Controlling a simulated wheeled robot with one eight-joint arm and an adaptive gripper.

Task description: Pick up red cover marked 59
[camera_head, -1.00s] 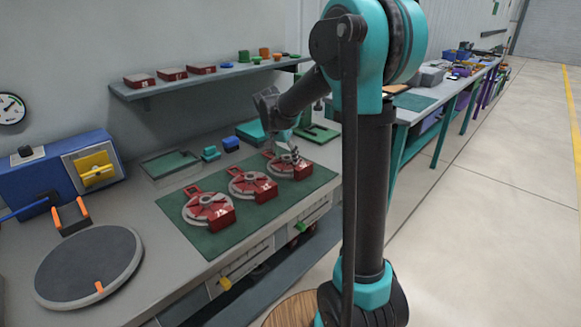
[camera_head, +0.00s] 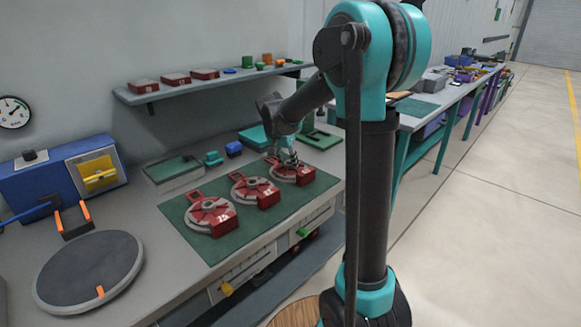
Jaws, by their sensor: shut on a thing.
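Three red covers, each on a round grey disc, sit in a row on the green mat (camera_head: 222,250). The near cover (camera_head: 223,220) reads 25. The middle cover (camera_head: 267,198) has a mark too small to read surely. The far cover (camera_head: 304,174) is at the mat's back right, and its number is hidden or too small to read. My gripper (camera_head: 289,163) points down onto the far cover and is shut on its upper part. The fingers and arm hide part of that cover. It still appears to be down at its disc.
More red covers (camera_head: 174,79) lie on the wall shelf (camera_head: 230,79) above. A blue machine (camera_head: 55,178) and a round dark turntable (camera_head: 88,268) stand at left. A green tray (camera_head: 172,170) and small blue blocks (camera_head: 233,149) lie behind the mat.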

